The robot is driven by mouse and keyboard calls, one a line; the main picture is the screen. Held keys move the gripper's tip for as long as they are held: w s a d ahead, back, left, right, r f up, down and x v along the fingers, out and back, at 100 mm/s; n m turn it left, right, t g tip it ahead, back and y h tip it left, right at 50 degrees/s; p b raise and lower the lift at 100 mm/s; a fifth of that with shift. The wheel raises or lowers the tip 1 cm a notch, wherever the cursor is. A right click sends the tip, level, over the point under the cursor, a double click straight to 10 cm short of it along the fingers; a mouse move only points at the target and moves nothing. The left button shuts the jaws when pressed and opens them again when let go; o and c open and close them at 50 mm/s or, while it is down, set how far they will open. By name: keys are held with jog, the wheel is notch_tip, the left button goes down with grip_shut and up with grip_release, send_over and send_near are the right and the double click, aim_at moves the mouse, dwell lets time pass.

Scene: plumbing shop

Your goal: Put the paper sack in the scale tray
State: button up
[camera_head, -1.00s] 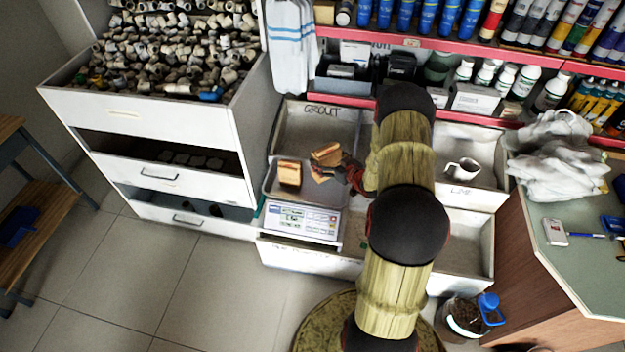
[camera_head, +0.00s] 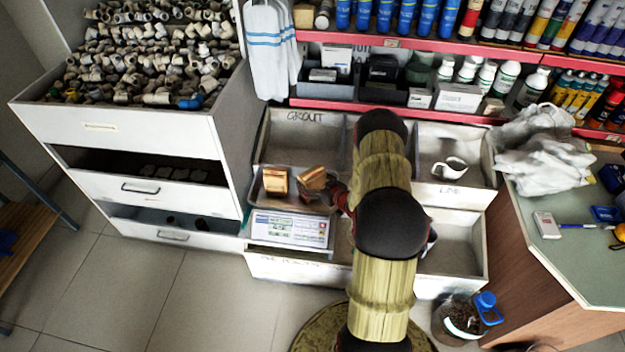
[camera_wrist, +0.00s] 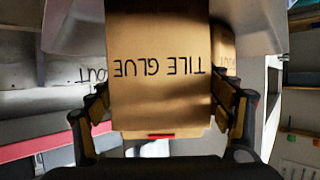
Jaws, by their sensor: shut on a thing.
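A brown paper sack (camera_head: 312,178) is in my gripper (camera_head: 334,190), over the right part of the scale tray (camera_head: 300,203). In the wrist view the sack (camera_wrist: 158,80) fills the middle, with "TILE GLUE" upside down on its face. My gripper (camera_wrist: 162,105) has a finger on each side of it. The sack looks tilted in the head view. I cannot tell whether its bottom touches the tray. A second brown sack (camera_head: 275,181) stands in the tray's left part, and part of it shows behind the held one in the wrist view (camera_wrist: 224,50).
The scale's display panel (camera_head: 290,228) is in front of the tray. Open bins stand around it, with the "GROUT" bin (camera_head: 305,132) behind and the "LIME" bin (camera_head: 470,195) at the right. A drawer cabinet (camera_head: 120,130) stands close on the left. Shelves rise behind.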

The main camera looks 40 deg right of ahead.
jog(key=shift+w+d+r, duration=0.1)
jog(key=shift+r, duration=0.05)
jog(key=o, duration=2.1)
